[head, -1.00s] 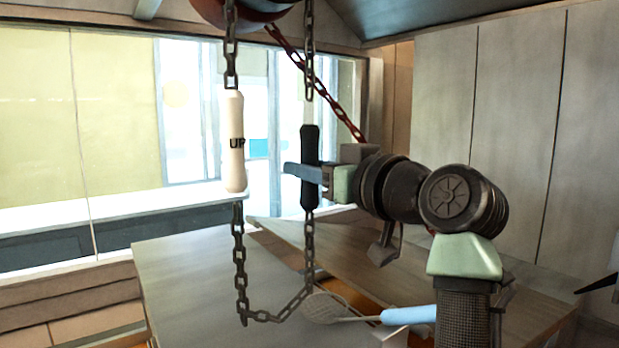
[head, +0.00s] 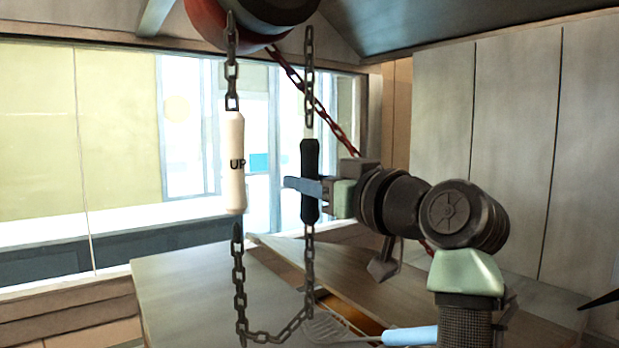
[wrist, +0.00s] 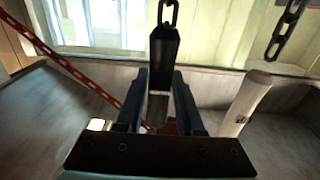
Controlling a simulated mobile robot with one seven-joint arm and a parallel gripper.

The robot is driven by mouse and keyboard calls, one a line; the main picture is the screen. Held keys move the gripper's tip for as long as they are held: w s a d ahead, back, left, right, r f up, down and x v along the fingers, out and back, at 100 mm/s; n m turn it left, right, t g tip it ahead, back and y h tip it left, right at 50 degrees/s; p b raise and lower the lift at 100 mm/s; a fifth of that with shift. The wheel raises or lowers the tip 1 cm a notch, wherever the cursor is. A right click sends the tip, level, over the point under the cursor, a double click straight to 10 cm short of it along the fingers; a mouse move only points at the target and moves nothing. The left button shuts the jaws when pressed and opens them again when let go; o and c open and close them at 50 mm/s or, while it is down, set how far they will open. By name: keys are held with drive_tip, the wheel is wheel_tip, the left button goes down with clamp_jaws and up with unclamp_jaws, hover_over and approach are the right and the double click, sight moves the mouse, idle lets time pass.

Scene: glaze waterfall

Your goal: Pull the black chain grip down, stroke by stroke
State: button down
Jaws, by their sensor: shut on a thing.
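The black chain grip (head: 310,158) hangs upright on its chain in the middle of the head view. My gripper (head: 308,187) is shut on it, with the fingers across its lower half. In the wrist view the black grip (wrist: 163,58) stands between my two fingers (wrist: 160,100), and its lower part is partly hidden. The white grip marked "UP" (head: 236,165) hangs to the left of the black one, at a slightly higher level, and shows at the right in the wrist view (wrist: 243,104). A chain loop (head: 268,337) joins both grips below.
A red and dark round hoist body (head: 208,20) is above, with a red chain (head: 312,98) slanting down behind my gripper. A table (head: 185,285) is below, with a blue-handled slotted tool (head: 410,336). Pale wall panels (head: 515,140) stand at the right; windows are behind.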

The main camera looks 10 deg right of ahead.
sight(316, 161)
drive_tip(key=shift+f+b, duration=0.3)
drive_tip(key=shift+f, duration=0.65)
wheel_tip(316, 161, up, 5)
drive_tip(key=p, duration=0.4)
drive_tip(key=shift+r, duration=0.1)
drive_tip(key=shift+c, duration=2)
unclamp_jaws()
drive_tip(key=b+v, duration=0.3)
drive_tip(key=v, duration=0.6)
